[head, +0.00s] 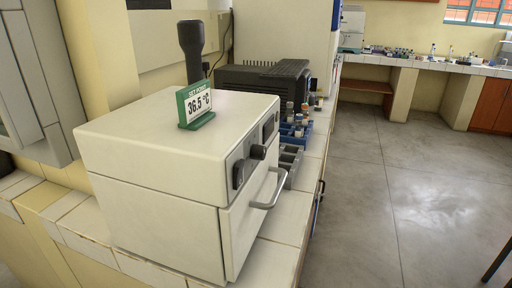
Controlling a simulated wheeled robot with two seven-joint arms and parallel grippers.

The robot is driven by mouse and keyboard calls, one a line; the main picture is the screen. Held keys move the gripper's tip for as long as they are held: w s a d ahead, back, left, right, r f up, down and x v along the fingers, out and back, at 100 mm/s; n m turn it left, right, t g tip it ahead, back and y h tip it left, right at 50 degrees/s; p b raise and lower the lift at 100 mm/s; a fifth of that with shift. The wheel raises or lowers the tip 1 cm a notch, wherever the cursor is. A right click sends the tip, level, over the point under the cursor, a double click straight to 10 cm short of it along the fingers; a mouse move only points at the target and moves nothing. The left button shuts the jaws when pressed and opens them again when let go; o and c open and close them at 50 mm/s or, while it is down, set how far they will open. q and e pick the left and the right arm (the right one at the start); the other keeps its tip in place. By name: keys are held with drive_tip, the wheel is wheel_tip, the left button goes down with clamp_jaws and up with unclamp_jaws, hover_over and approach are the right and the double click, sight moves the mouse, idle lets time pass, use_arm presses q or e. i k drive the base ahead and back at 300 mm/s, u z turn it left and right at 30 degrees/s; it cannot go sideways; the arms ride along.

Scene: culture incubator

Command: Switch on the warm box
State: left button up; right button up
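The warm box (150,140) is a white cabinet on the tiled counter at the left. Its front faces right and is seen at a steep angle. Two dark knobs, a nearer one (238,175) and a farther one (258,152), sit on its upper front panel. A small dark display or window (269,125) is beyond them; I cannot read anything on it. A grey bar handle (270,192) is on the door below, which looks closed. A green-framed sign (196,106) on top reads "SET POINT 36.5 °C". Neither of my grippers is in view.
A blue rack with small bottles (293,132) and a grey tray (290,158) stand just beyond the box. Black equipment (262,85) is behind it. A dark upright object (191,48) rises behind the sign.

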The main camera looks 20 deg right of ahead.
sight(238, 175)
drive_tip(key=u, duration=1.9)
drive_tip(key=k, duration=0.5)
drive_tip(key=z, duration=1.85)
